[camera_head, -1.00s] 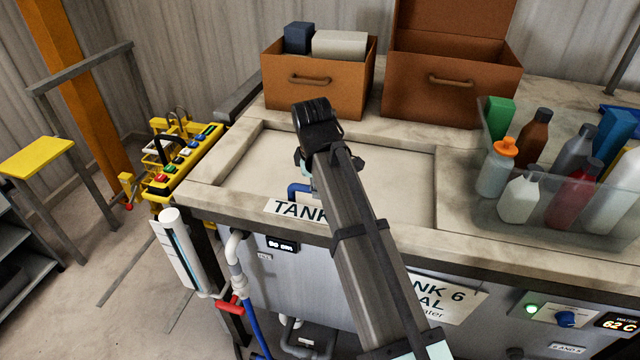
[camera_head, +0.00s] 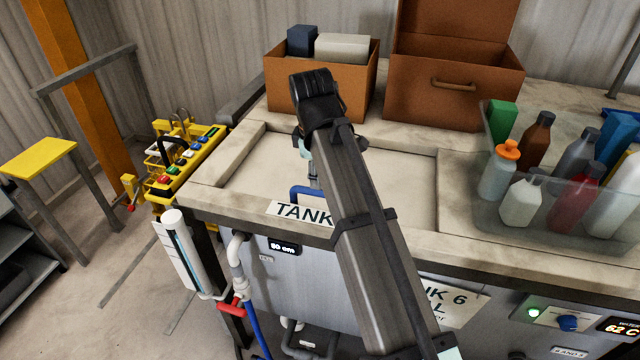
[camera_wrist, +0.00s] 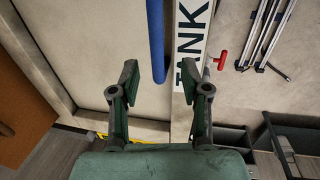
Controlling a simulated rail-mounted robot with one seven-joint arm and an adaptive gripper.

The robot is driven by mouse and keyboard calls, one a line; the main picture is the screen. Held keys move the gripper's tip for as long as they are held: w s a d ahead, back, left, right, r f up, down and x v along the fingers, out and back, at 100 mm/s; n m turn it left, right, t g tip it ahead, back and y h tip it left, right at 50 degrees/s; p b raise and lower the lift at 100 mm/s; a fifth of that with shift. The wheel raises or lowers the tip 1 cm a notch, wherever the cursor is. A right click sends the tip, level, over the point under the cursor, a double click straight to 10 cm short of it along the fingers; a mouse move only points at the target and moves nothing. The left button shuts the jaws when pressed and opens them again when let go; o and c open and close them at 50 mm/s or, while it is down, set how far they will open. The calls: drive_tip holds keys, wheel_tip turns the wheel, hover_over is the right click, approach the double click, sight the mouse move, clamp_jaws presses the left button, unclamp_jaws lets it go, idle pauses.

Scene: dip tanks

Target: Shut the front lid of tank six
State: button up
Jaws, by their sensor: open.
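Tank six carries a white TANK label strip (camera_head: 303,212) along its front edge, and the strip also shows in the wrist view (camera_wrist: 191,50). A pale flat panel (camera_head: 395,185) lies in the recessed top behind it; I cannot tell whether it is fully seated. A blue bar handle (camera_head: 304,190) is at the panel's front, partly hidden by my arm. In the wrist view my gripper (camera_wrist: 160,82) is open and empty, its fingers on either side of the near end of the blue handle (camera_wrist: 156,35). I cannot tell the height gap. My arm hides most of the gripper in the head view.
Two brown boxes, one filled (camera_head: 285,95) and one with a raised lid (camera_head: 450,100), stand behind the panel. A clear bin (camera_head: 560,215) of bottles is at the right. A yellow rack (camera_head: 185,160) and white pipes (camera_head: 237,262) are at the left.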

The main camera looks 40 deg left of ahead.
drive_tip(key=r, duration=0.3)
drive_tip(key=s+r, duration=0.1)
drive_tip(key=r, duration=0.1)
drive_tip(key=shift+d, duration=0.25)
